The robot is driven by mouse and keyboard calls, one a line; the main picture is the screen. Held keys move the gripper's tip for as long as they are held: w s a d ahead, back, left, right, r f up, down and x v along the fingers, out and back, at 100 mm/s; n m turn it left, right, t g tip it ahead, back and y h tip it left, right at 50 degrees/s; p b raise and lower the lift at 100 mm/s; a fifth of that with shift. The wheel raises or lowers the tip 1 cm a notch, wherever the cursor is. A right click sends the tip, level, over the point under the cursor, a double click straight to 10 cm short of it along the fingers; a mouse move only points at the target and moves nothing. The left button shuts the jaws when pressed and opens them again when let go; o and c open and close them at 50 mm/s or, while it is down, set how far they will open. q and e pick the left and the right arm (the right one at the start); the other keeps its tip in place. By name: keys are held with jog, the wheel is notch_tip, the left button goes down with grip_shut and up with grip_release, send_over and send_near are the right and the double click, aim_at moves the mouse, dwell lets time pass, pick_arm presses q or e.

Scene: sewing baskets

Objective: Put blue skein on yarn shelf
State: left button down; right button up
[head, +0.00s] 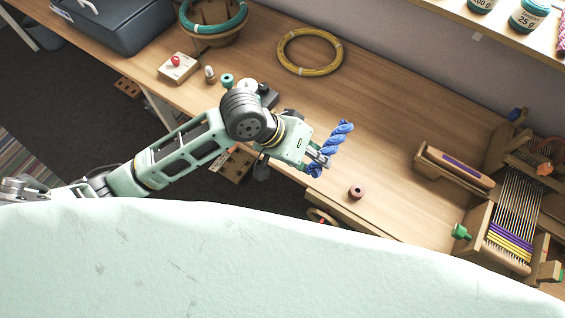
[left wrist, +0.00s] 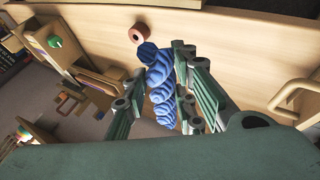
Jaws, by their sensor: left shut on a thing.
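The blue skein (head: 341,134), a twisted bundle of yarn, is held in my left gripper (head: 322,158) near the table's front edge. In the left wrist view the skein (left wrist: 159,85) lies between the two fingers of the left gripper (left wrist: 160,100), which are shut on it. The skein is tilted in the head view. A shelf (head: 497,30) at the top right carries teal-labelled jars and a pink skein at the picture's edge. My right gripper is not in view.
A small brown spool (head: 356,192) stands near the table's front edge, just right of the gripper. A loom (head: 512,215) and a wooden box (head: 455,170) fill the right end. A yellow hoop (head: 309,53) lies at the back. The middle of the wooden table (head: 405,115) is clear.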

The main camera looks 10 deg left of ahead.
pick_arm(q)
jog(key=s+a+f+p, duration=0.1)
jog(key=a+f+p, duration=0.2)
jog(key=a+f, duration=0.7)
jog(key=shift+s+a+f, duration=0.15)
jog(key=shift+a+f, duration=0.15)
jog(key=shift+a, duration=0.5)
jog(key=shift+f, duration=0.2)
jog(key=c, duration=1.5)
grip_release()
jog(key=shift+o, duration=0.3)
